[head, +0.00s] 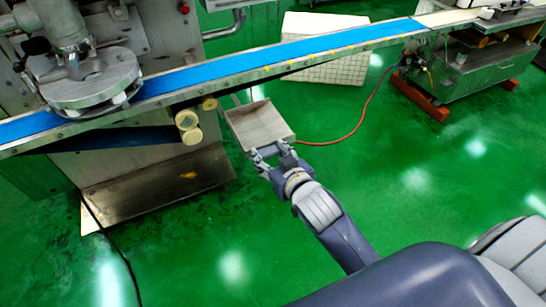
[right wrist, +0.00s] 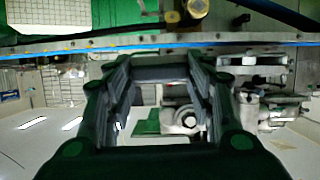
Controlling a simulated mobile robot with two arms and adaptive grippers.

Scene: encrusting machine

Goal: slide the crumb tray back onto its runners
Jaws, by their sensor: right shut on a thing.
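The crumb tray (head: 259,124) is a shallow, square, pale metal tray in the head view, just below the blue conveyor belt. It looks roughly level. My right gripper (head: 270,153) is at its near edge and shut on it. In the right wrist view the two dark fingers (right wrist: 163,85) reach forward with a grey bar between their tips; I cannot tell which part of the tray this is. A thin pale rail (head: 237,101) shows at the tray's far left corner, perhaps a runner. How tray and rail meet is unclear. My left gripper is not in view.
The conveyor (head: 290,61) crosses above the tray's far side. Yellowish rollers (head: 188,127) and a steel machine base (head: 160,183) stand to the left. A red hose (head: 350,132) lies to the right, near a white crate (head: 330,72). Green floor (head: 430,180) is open at right.

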